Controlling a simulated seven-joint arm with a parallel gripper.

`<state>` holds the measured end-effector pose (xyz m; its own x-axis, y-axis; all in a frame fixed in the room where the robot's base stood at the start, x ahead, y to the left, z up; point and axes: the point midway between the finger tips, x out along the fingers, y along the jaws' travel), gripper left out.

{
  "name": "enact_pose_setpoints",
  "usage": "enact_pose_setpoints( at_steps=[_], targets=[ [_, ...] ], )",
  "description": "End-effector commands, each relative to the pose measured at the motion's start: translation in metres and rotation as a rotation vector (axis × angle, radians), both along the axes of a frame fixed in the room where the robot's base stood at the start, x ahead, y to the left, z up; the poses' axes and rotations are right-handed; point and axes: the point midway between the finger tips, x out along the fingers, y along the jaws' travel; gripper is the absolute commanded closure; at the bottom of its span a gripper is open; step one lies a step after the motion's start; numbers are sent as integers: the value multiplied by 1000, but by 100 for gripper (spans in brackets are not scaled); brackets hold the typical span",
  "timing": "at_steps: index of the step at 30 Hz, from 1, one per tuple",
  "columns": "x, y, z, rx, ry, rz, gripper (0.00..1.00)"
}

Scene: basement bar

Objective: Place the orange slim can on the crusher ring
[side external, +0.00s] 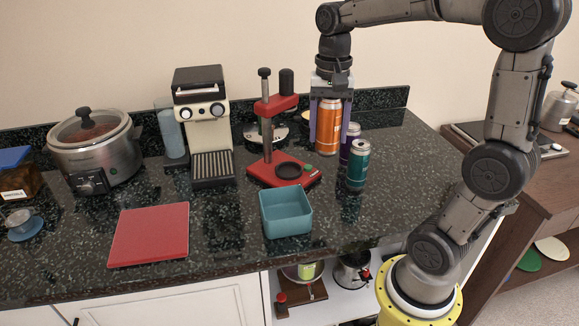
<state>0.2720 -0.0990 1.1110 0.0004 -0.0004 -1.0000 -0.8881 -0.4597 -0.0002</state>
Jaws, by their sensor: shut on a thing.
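My gripper (329,140) points down and is shut on the orange slim can (328,126), with a finger on each side of it. The can is upright, behind and left of two other cans; whether its base is clear of the counter I cannot tell. The crusher (275,173) is a red press with a column and a red base, left of my gripper. Its dark ring (288,170) lies on the base, lower and to the left of the can, and looks empty.
A teal can (357,167) and a purple can (347,150) stand close to the right of the orange can. A teal square bin (286,213) stands in front of the crusher. A coffee machine (205,130) is to its left, and a red board (150,234) lies at front left.

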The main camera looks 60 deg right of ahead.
Motion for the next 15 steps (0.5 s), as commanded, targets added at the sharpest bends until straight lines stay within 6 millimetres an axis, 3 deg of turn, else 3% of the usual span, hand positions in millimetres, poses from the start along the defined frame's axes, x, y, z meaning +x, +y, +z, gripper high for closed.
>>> enact_pose_setpoints(
  at_steps=[11, 15],
  targets=[
    [75, -27, -37, 2, 5, 2, 87],
    [96, -34, -61, 1, 4, 2, 87]
  ],
)
